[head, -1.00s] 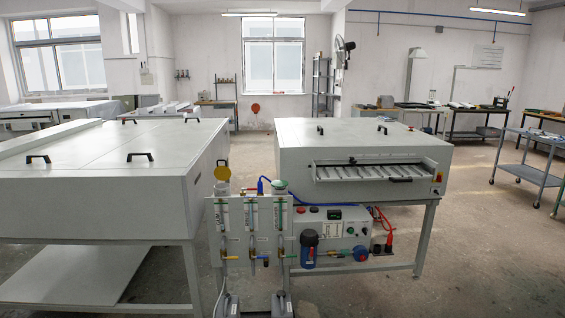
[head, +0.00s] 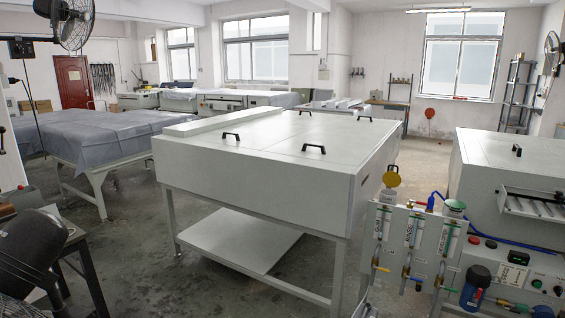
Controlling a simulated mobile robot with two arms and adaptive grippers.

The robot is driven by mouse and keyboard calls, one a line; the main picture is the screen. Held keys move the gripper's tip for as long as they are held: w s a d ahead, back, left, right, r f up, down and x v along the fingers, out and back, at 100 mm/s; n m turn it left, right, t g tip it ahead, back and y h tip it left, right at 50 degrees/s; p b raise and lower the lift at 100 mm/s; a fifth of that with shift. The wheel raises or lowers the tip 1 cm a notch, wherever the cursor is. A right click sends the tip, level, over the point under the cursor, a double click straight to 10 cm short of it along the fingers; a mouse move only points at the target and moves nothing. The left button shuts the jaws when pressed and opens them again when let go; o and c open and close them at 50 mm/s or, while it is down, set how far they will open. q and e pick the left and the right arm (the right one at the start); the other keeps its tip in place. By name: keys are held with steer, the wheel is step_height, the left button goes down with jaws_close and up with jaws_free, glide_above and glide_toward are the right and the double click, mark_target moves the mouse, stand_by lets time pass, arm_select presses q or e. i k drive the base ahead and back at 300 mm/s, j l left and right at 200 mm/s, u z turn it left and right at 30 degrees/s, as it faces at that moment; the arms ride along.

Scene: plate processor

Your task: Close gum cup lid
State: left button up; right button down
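A panel (head: 427,225) with upright clear tubes stands at the lower right of the head view. A round yellow lid (head: 391,179) stands raised, tilted up above the small cup (head: 388,194) at the top of the left tube. I take this to be the gum cup, though the labels are too small to read surely. A second cup with a green top (head: 453,206) sits to its right. Neither of my grippers is in view.
A large pale machine (head: 270,155) on legs fills the middle, left of the panel. Another machine (head: 500,165) stands at the right edge. A covered table (head: 90,140) and a dark rounded object (head: 32,245) are at left. Open floor (head: 130,245) lies between.

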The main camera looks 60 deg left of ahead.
mark_target(392, 179)
steer(key=i+u, duration=0.25)
steer(key=u, duration=0.15)
steer(key=i+u, duration=0.2)
steer(key=u, duration=0.2)
steer(key=i+l+u, duration=0.15)
steer(key=u, duration=0.25)
steer(key=i+l+u, duration=0.2)
steer(key=u, duration=0.15)
steer(key=i+l, duration=0.25)
